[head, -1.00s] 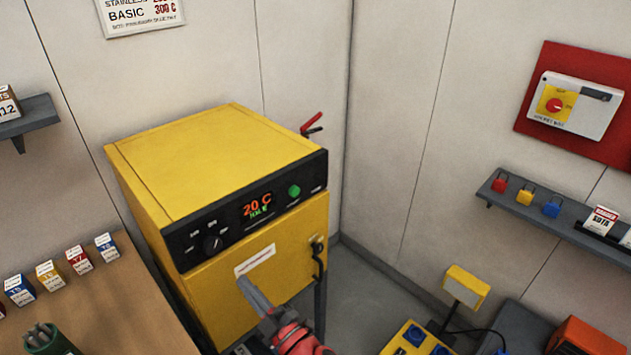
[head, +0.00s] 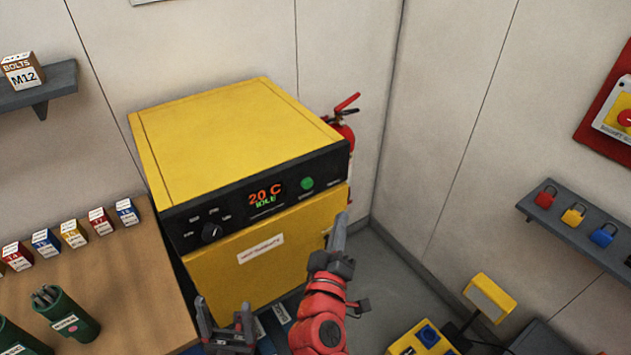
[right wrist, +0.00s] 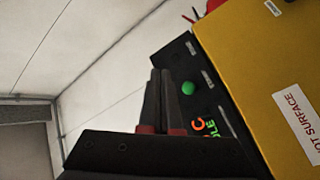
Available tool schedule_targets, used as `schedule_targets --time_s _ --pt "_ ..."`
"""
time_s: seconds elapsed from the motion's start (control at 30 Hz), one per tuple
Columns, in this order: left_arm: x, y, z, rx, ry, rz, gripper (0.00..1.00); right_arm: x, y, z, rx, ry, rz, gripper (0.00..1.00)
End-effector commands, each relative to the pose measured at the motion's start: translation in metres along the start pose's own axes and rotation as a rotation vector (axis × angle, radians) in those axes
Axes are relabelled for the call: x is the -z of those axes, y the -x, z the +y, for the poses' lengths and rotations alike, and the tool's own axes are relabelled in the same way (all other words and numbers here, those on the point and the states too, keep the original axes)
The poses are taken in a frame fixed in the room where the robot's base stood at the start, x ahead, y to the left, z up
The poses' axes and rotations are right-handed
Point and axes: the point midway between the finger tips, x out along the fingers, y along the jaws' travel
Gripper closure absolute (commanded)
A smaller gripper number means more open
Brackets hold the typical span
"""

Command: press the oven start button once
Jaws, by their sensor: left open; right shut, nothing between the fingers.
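The yellow oven (head: 215,125) stands against the back wall. Its black panel has a round green button (head: 307,184) and a display (head: 264,196) reading 20 C IDLE. My right gripper (head: 341,219) is shut and empty, with its tips below and right of the button in the head view, apart from it in the picture. In the right wrist view the shut fingers (right wrist: 162,78) point toward the panel, with the green button (right wrist: 188,88) just right of their tips; the remaining gap in depth is unclear. My left gripper (head: 225,314) is open and empty, low in front of the oven.
A dial (head: 210,232) sits on the panel's left. A wooden table (head: 125,270) with small boxes and green rod holders stands at left. A red fire extinguisher (head: 346,130) is behind the oven's right side. A padlock shelf (head: 575,222) is on the right wall.

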Motion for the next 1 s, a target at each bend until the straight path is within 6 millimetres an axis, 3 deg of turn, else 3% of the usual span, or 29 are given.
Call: schedule_targets --time_s 0.37,0.8,1.0 --pt "0.0 -0.001 0.0 0.0 0.0 0.0 0.25 0.003 -0.004 -0.003 0.0 0.002 0.002 1.0" --pt "0.001 -0.007 0.0 0.0 0.0 0.0 0.25 0.033 -0.044 -0.032 0.001 0.001 0.002 1.0" --pt "-0.001 0.006 0.0 0.0 0.0 0.0 0.25 0.041 -0.057 -0.043 0.0 0.001 0.003 1.0"
